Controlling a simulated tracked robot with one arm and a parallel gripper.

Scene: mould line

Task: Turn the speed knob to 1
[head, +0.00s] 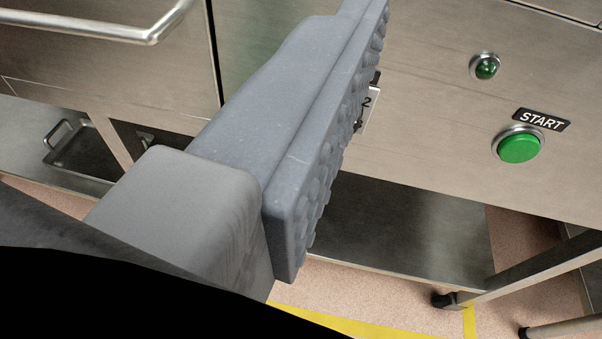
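My gripper (362,20) reaches from the lower left to the top of the head view. I see one large grey finger with a bumpy pad along its right side. The other finger does not show apart from it, so I cannot tell whether the gripper is open or shut. A small pale dial plate (368,108) with a "2" on it sticks out from behind the finger's right edge, on the steel panel. The speed knob itself is hidden behind the finger, and so is most of the plate. I cannot see its setting or whether the gripper touches it.
Right of the finger, the steel panel (440,125) carries a green lamp (487,67) and a green START button (519,147). A metal handle bar (100,31) crosses the upper left. Below are a steel shelf (410,235), a tray (85,150) and a yellow floor line (375,324).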

